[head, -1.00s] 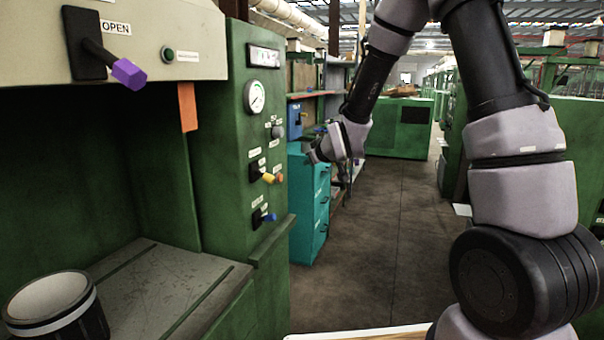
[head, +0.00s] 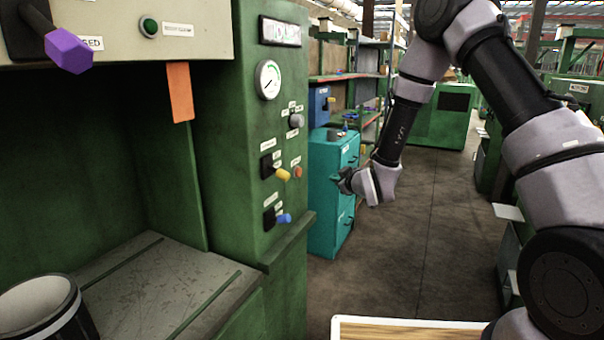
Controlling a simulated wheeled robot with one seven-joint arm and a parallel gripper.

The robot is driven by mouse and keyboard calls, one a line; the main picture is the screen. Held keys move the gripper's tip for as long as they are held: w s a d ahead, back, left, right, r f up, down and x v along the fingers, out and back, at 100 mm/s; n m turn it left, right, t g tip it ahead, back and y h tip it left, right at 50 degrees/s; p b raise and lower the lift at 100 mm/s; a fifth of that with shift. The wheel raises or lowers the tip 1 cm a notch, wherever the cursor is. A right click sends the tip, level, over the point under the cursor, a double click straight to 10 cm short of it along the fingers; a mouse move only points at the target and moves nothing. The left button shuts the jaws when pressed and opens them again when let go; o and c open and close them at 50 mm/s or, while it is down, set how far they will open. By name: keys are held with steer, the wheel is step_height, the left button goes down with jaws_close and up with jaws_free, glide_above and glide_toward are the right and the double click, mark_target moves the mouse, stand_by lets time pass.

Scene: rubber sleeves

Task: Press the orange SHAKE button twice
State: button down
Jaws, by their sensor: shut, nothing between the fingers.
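A small round orange button (head: 297,172) sits on the front of the green control panel (head: 235,150), just right of the yellow-handled lever (head: 281,174). A small label is above it, too small to read. My gripper (head: 341,181) is right of the panel, apart from it and a little lower than the orange button in the picture. Its fingers point left toward the panel. It looks shut and holds nothing.
A blue-handled lever (head: 283,218), a grey knob (head: 295,121) and a gauge (head: 268,80) are also on the panel. A purple-handled lever (head: 68,50) is at upper left. A teal cabinet (head: 325,195) stands behind my gripper. Open floor (head: 400,260) lies right.

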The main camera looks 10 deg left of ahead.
steer(key=w+a, duration=0.3)
steer(key=a, duration=0.5)
steer(key=shift+a, duration=0.15)
stand_by(2.0)
steer(key=shift+w+a, duration=0.1)
steer(key=shift+a, duration=0.3)
steer(key=shift+w+a, duration=0.1)
steer(key=shift+a, duration=0.25)
stand_by(0.5)
steer(key=shift+d, duration=0.15)
steer(key=shift+s+d, duration=0.25)
steer(key=shift+d, duration=0.35)
steer(key=shift+s+d, duration=0.3)
steer(key=shift+d, duration=0.5)
steer(key=shift+s+d, duration=0.25)
steer(key=shift+d, duration=0.5)
steer(key=shift+s+d, duration=0.3)
steer(key=shift+d, duration=0.5)
stand_by(0.7)
